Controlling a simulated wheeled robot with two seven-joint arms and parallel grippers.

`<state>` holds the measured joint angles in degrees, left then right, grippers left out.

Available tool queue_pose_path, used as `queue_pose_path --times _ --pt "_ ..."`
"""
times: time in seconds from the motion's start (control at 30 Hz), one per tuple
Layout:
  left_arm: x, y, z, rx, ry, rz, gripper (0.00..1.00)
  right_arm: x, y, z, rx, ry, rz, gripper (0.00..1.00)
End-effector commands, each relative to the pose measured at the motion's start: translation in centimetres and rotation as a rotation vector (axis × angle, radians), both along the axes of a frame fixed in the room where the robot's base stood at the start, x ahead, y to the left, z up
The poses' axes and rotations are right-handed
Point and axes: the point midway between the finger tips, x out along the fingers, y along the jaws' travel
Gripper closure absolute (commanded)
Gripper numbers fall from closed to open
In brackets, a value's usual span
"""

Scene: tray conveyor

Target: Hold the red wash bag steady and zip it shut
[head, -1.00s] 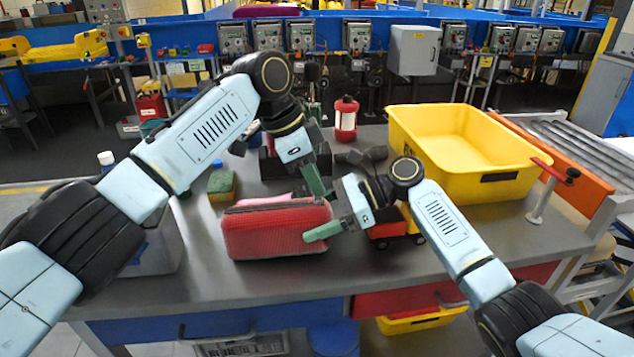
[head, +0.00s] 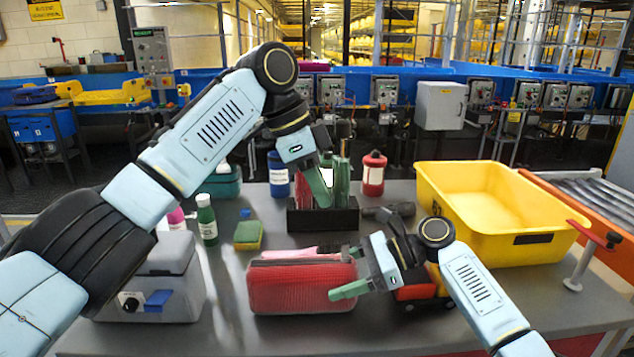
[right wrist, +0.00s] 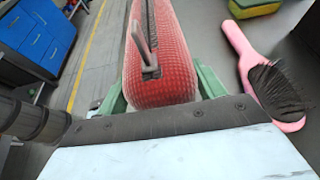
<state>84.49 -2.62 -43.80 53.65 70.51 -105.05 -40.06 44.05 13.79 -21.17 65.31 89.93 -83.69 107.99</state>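The red wash bag (head: 300,288) lies on the grey table in the head view. In the right wrist view its near end (right wrist: 160,92) sits between my right gripper's green fingers, with no clear gap. A grey zip pull (right wrist: 152,72) and a dark zip line show along its top. My right gripper (head: 352,288) is shut on the bag's right end; one finger shows in front and the far one is hidden in the head view. My left gripper (head: 322,188) is raised above and behind the bag, apart from it. Only one finger shows clearly, so its opening is unclear.
A pink hairbrush (right wrist: 248,60) lies beside the bag. A toy truck (head: 415,292) stands behind my right gripper. A black holder (head: 335,218), a sponge (head: 248,236), a grey box (head: 165,280) and a yellow bin (head: 500,215) surround the bag. The table in front is clear.

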Motion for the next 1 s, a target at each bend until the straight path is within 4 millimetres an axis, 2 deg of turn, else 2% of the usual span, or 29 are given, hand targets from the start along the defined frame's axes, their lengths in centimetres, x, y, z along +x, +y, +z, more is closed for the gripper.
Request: queue_pose_path --times 0.03,0.2,0.53,0.67,1.0 --pt "0.0 0.0 0.0 0.000 0.000 0.000 0.75 0.0 0.0 0.0 0.000 0.000 -0.001 0.25" --pt "0.0 0.0 0.0 0.000 0.000 0.000 0.75 0.0 0.0 0.0 0.000 0.000 -0.001 0.06" --pt "0.0 0.0 0.0 0.000 0.000 0.000 0.75 0.0 -0.5 0.2 0.000 -0.001 -0.002 0.06" --pt "0.0 0.0 0.0 0.000 0.000 0.000 0.75 0.1 -2.2 0.9 0.000 -0.001 -0.003 0.06" --pt "0.0 0.0 0.0 0.000 0.000 0.000 0.75 0.0 -8.7 3.6 -0.002 -0.001 -0.003 0.06"
